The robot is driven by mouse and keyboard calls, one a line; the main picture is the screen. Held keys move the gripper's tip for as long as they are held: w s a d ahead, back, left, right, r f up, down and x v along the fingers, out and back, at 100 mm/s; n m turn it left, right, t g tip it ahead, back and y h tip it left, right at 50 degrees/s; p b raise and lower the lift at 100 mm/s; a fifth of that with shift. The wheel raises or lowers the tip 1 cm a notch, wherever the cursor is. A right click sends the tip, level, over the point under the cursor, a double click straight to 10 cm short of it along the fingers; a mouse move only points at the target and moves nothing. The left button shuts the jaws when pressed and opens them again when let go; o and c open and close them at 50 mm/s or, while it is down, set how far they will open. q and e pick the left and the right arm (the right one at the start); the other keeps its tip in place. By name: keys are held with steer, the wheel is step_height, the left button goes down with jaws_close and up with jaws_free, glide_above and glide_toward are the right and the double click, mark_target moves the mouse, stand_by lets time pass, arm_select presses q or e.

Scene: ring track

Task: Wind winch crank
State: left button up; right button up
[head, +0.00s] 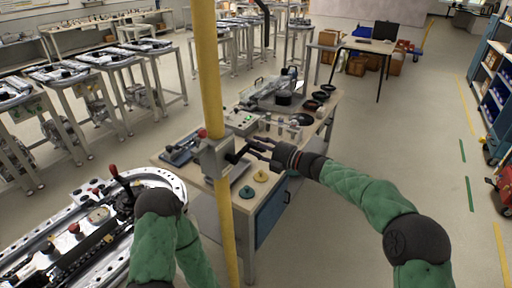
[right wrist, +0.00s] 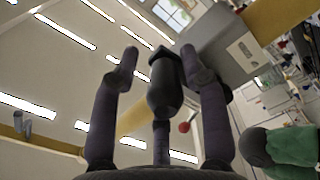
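The winch is a grey box (head: 213,158) on a yellow post (head: 208,80), and its grey housing (right wrist: 222,48) also shows in the right wrist view. Its black crank (head: 238,155) points right, toward my right gripper (head: 262,148). In the right wrist view, the dark crank handle (right wrist: 164,88) lies between the two fingers of my right gripper (right wrist: 158,62). The fingers are spread, with a clear gap on the handle's left; the handle is nearer the right finger. My left gripper (head: 124,190) is over the ring track at lower left, its fingers too small and dark to read.
A workbench (head: 262,205) with small parts stands behind the post. The ring track (head: 75,240) fills the lower left, with a red-knobbed lever (head: 113,171) near my left gripper. Open floor (head: 400,130) lies to the right, before blue shelving (head: 490,80).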

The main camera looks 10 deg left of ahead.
steer(key=shift+f, duration=0.15)
steer(key=v, duration=1.2)
